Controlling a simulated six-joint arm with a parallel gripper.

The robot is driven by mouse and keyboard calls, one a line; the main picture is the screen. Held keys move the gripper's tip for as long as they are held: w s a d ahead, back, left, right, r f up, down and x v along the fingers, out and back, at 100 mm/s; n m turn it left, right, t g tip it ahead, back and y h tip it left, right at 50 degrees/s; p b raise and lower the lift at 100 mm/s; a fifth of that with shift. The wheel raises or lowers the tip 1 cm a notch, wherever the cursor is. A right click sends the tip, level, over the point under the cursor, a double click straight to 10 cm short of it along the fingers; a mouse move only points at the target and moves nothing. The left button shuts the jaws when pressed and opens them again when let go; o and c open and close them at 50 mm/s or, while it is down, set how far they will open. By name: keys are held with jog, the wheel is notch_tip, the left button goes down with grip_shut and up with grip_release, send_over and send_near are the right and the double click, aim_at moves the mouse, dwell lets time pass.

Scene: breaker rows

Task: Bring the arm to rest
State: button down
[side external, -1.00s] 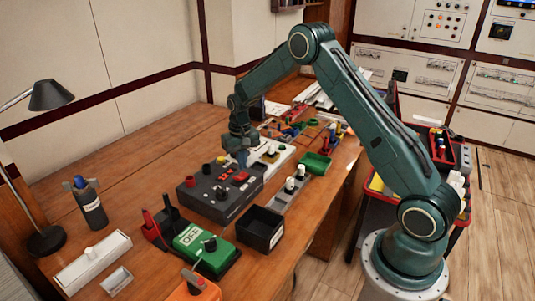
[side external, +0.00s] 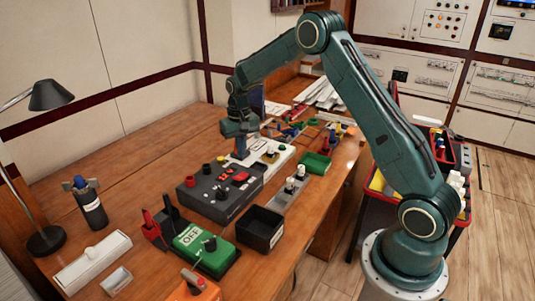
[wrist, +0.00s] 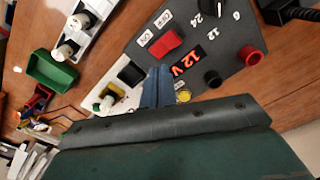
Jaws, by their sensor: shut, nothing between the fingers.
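My gripper (side external: 240,152) hangs fingers down above the workbench, behind the dark control box (side external: 220,196) in the side view and close over the white panel (side external: 272,157). Its blue fingers (wrist: 158,84) are pressed together with nothing between them. In the wrist view they cover part of the edge between the dark box (wrist: 228,88) and the white panel. The dark box carries a red rocker switch (wrist: 165,43), a lit display reading 12 V (wrist: 187,60), a yellow button (wrist: 183,95) and dark and red knobs. I cannot tell the exact gap below the fingertips.
A grey strip with white knobs (side external: 284,200), a green tray (side external: 315,165) and a black bin (side external: 260,229) stand to the right. The bench's back left is clear.

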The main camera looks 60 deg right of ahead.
jog(key=shift+r, duration=0.1)
jog(key=s+a+r+n+t, duration=0.1)
jog(key=s+a+r, duration=0.4)
jog(key=s+r, duration=0.3)
jog(key=s+a+r+n+t, duration=0.2)
jog(key=s+a+r, duration=0.25)
jog(key=r, duration=0.55)
jog(key=s+a+r+n+t, duration=0.1)
jog(key=s+a, duration=0.1)
jog(key=s, duration=0.8)
jog(key=s+a+r+n+t, duration=0.1)
jog(key=s+a+n, duration=0.1)
jog(key=s, duration=0.9)
jog(key=shift+a+t, duration=0.3)
jog(key=shift+a, duration=0.4)
